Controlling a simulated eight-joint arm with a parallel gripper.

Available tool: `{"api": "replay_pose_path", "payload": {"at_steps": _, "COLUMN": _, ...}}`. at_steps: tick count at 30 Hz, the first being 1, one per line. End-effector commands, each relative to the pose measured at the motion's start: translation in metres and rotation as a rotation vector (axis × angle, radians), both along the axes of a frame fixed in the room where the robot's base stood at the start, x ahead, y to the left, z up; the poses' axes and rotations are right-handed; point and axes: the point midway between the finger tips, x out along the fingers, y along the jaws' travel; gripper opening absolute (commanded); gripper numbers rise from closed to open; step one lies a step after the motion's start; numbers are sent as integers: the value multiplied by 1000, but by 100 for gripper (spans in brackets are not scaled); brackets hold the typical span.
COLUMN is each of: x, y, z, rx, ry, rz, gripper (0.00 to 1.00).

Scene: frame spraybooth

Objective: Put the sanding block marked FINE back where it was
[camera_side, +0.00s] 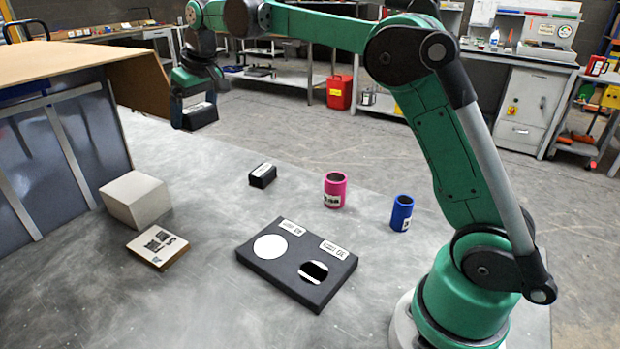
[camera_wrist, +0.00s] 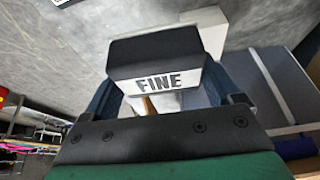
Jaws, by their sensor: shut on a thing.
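The sanding block marked FINE (camera_wrist: 152,52) is black with a white label and fills the middle of the wrist view. My gripper (camera_side: 196,100) is shut on it, with a finger on each side. In the side view the block (camera_side: 201,119) hangs above the table near the open front of the booth at the upper left. A second small black block (camera_side: 262,178) with a white label lies on the table, apart from my gripper. Its marking is too small to read.
A pink can (camera_side: 335,190) and a blue can (camera_side: 401,213) stand at the right. A black board (camera_side: 280,270) with two round spots lies in front. A pale box (camera_side: 137,200) and a labelled flat piece (camera_side: 158,247) are left, beside the brown-topped booth (camera_side: 70,65). The table (camera_side: 215,215) between is clear.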

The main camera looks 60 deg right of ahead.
Motion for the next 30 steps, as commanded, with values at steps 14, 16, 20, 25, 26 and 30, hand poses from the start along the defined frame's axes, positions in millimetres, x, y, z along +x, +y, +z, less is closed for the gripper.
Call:
{"api": "replay_pose_path", "payload": {"at_steps": 14, "x": 14, "y": -15, "z": -49, "rx": -1, "ry": -1, "rz": -9, "gripper": 42}}
{"api": "replay_pose_path", "payload": {"at_steps": 16, "x": 14, "y": -15, "z": -67, "rx": -1, "ry": -1, "rz": -9, "gripper": 42}}
{"api": "replay_pose_path", "payload": {"at_steps": 20, "x": 14, "y": -15, "z": -104, "rx": -1, "ry": -1, "rz": -9, "gripper": 42}}
{"api": "replay_pose_path", "payload": {"at_steps": 25, "x": 13, "y": -14, "z": -144, "rx": -1, "ry": -1, "rz": -9, "gripper": 42}}
{"api": "replay_pose_path", "payload": {"at_steps": 26, "x": 13, "y": -14, "z": -149, "rx": -1, "ry": -1, "rz": -9, "gripper": 42}}
{"api": "replay_pose_path", "payload": {"at_steps": 30, "x": 13, "y": -14, "z": -162, "rx": -1, "ry": -1, "rz": -9, "gripper": 42}}
